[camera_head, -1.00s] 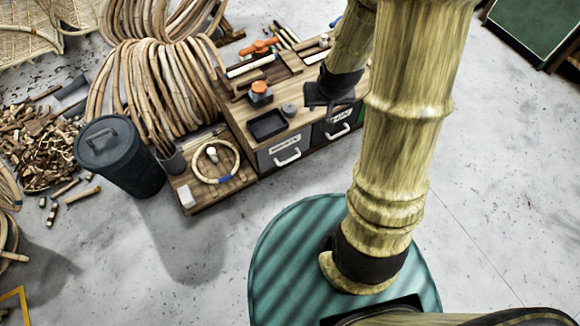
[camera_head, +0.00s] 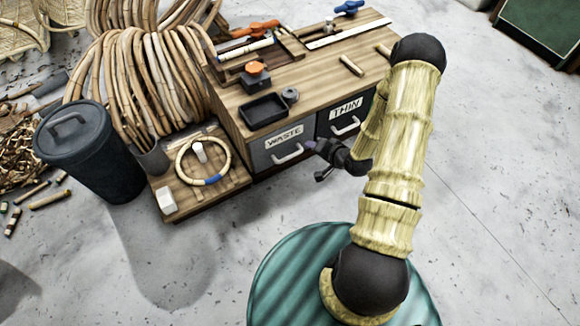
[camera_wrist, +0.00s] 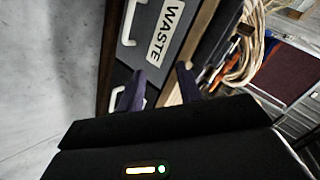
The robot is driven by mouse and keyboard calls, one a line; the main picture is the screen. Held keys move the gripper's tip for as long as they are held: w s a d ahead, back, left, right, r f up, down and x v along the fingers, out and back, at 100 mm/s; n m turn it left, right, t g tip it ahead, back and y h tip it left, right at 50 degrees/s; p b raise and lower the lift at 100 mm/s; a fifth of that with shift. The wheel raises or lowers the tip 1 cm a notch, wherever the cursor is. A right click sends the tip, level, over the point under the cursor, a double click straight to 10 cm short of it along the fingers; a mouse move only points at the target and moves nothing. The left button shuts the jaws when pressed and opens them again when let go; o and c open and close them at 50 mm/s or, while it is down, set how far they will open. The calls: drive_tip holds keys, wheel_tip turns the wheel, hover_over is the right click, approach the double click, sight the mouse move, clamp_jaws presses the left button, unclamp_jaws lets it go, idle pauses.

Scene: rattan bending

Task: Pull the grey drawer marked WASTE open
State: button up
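The grey WASTE drawer (camera_head: 264,160) is the left drawer in the front of the wooden cabinet, and it looks closed. Its white label (camera_head: 284,137) sits above a pale bar handle (camera_head: 288,154). In the wrist view the drawer front (camera_wrist: 138,52) shows sideways, with its handle (camera_wrist: 129,22) at upper left. My gripper (camera_head: 314,160) is in front of the cabinet, near the border between the WASTE and THIN drawers, right of the WASTE handle. In the wrist view its two purple fingers (camera_wrist: 160,84) are apart with nothing between them.
The dark THIN drawer (camera_head: 325,127) with its own handle (camera_head: 346,127) is beside the WASTE drawer. A low wooden platform (camera_head: 181,208) with a rattan ring (camera_head: 180,160) stands at left, beside a dark bin (camera_head: 100,160). The floor before the drawers looks clear.

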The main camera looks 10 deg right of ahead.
drive_tip(key=s+f+m+t+b, duration=0.3)
drive_tip(key=f+m+t+b, duration=0.2)
drive_tip(key=f+b, duration=0.7)
wheel_tip(320, 180, down, 7)
drive_tip(key=shift+a+r+m+y, duration=0.1)
drive_tip(key=shift+a+m+y, duration=0.25)
drive_tip(key=shift+m, duration=0.75)
drive_tip(key=b, duration=0.8)
approach(290, 156)
drive_tip(key=f+x, duration=0.1)
drive_tip(key=x, duration=0.8)
drive_tip(key=shift+w+a, duration=0.15)
drive_tip(key=shift+w, duration=0.35)
